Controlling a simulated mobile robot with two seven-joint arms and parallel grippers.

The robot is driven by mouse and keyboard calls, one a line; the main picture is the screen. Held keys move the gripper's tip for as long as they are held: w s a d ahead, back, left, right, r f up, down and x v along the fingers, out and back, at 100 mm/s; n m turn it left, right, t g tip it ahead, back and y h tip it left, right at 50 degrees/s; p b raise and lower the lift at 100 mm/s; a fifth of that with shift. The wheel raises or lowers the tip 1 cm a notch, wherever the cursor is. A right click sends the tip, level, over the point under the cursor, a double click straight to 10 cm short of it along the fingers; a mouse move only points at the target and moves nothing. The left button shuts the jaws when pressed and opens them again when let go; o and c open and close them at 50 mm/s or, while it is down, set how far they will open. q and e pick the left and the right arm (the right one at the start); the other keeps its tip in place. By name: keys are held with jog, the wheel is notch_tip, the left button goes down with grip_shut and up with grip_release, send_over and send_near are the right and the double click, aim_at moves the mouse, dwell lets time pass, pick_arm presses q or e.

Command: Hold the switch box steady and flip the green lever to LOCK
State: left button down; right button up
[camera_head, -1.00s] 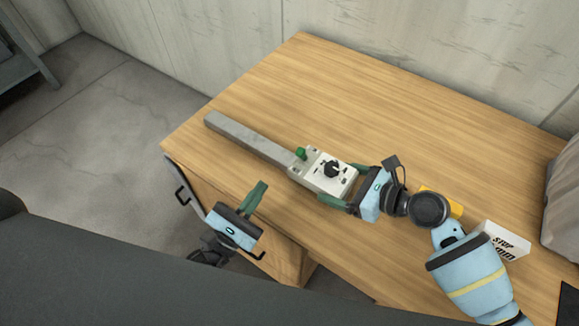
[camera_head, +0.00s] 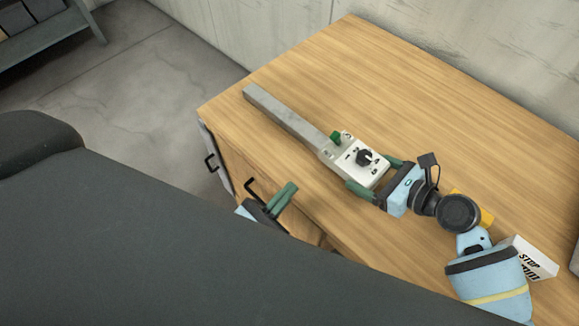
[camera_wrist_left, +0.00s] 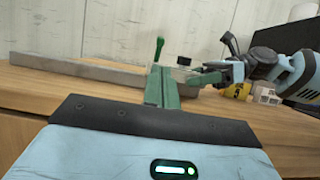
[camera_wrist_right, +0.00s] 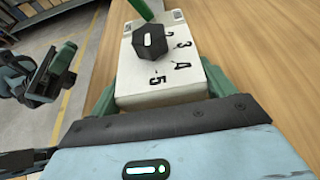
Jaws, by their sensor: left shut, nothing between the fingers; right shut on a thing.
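The white switch box (camera_head: 361,174) lies on the wooden table, with a black knob (camera_head: 364,157) and printed numbers on top. A long grey bar (camera_head: 285,116) runs from it toward the far left. The green lever (camera_head: 336,137) stands up at the box's far end; it also shows in the left wrist view (camera_wrist_left: 159,48). My right gripper (camera_head: 379,176) is shut on the box's near end, its green fingers on either side, as the right wrist view shows. My left gripper (camera_head: 291,188) is shut and empty, beyond the table's front edge, apart from the box. The LOCK marking is not readable.
A white block with STOP lettering (camera_head: 532,259) and a yellow object (camera_head: 486,218) lie near my right arm. The wooden table (camera_head: 450,110) is clear behind the box. Drawers with black handles (camera_head: 212,163) are at its front.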

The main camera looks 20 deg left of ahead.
aim_at(331, 138)
pick_arm(q)
jog(key=x, duration=1.1)
jog(key=shift+w+d+r, duration=0.1)
jog(key=shift+w+r, duration=0.05)
jog(key=shift+w, duration=0.2)
jog(key=shift+y, duration=0.3)
jog(key=shift+w+n+g+y, duration=0.3)
jog(key=shift+g+y, duration=0.1)
jog(key=shift+g, duration=0.2)
jog(key=shift+s+d+r+g, duration=0.1)
jog(key=shift+r+g, duration=0.3)
jog(key=shift+g, duration=0.3)
jog(key=shift+w+d+r, duration=0.15)
jog(key=shift+w+r, duration=0.25)
jog(key=shift+r, duration=0.2)
jog(key=shift+w+d+r, duration=0.25)
jog(key=shift+w+r, duration=0.25)
jog(key=shift+w, duration=0.15)
jog(key=shift+s, duration=0.1)
jog(key=s+a+r, duration=0.2)
jog(key=s, duration=0.3)
jog(key=s+a+r, duration=0.2)
jog(key=s+r, duration=0.1)
jog(key=s, duration=0.3)
jog(key=shift+s+a+r, duration=0.35)
jog(key=shift+a, duration=0.05)
